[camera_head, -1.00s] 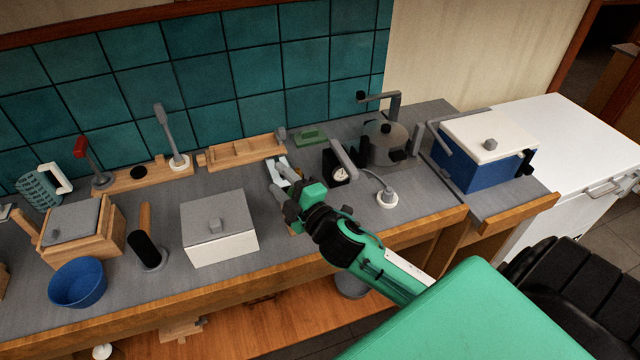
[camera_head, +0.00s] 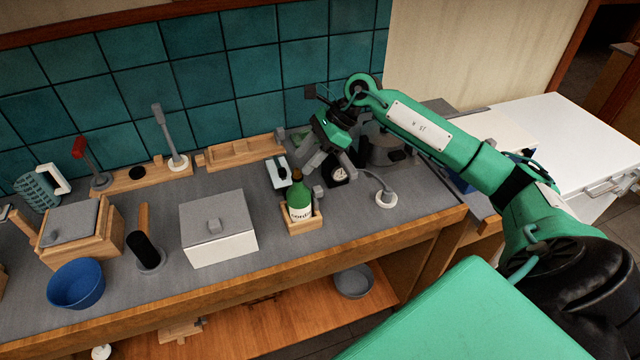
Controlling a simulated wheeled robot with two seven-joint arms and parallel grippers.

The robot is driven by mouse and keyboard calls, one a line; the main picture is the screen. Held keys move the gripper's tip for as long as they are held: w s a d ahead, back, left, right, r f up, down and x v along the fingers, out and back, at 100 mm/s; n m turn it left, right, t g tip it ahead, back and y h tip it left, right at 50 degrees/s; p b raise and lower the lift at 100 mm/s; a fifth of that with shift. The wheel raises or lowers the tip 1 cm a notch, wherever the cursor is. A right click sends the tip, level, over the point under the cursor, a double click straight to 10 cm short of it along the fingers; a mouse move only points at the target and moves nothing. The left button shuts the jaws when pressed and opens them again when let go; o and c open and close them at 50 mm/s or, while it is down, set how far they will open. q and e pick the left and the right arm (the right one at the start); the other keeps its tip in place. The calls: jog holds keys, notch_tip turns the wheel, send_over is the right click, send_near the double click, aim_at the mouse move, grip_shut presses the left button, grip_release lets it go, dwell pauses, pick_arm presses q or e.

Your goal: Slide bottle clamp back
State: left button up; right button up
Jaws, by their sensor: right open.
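A green bottle (camera_head: 299,196) with a white label stands upright in a small wooden holder (camera_head: 304,225) near the counter's front edge. A small grey block (camera_head: 318,193) sits at the right side of the holder beside the bottle; it looks like the clamp, but its exact position against the bottle is too small to tell. My right gripper (camera_head: 326,164) is open and empty, behind and above the bottle, slightly right of it. Its fingers point down and seem apart from the bottle. My left gripper is out of view.
A white box with a grey lid (camera_head: 220,243) stands left of the bottle. A grey hooked rod on a white base (camera_head: 386,198) and a dial device (camera_head: 340,176) are to the right. A white-and-blue tray (camera_head: 277,173) lies behind the bottle. A blue bowl (camera_head: 77,284) is far left.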

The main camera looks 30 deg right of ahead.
aim_at(318, 188)
jog(key=s+d+r+g+h, duration=0.1)
jog(key=d+h, duration=0.2)
jog(key=d, duration=0.6)
jog(key=p+x, duration=0.5)
jog(key=x, duration=0.7)
jog(key=shift+a+f+p, duration=0.2)
jog(key=shift+a+p, duration=0.05)
jog(key=shift+p, duration=0.05)
jog(key=shift+a+f, duration=0.2)
jog(key=shift+f, duration=0.45)
jog(key=shift+n, duration=0.3)
grip_shut()
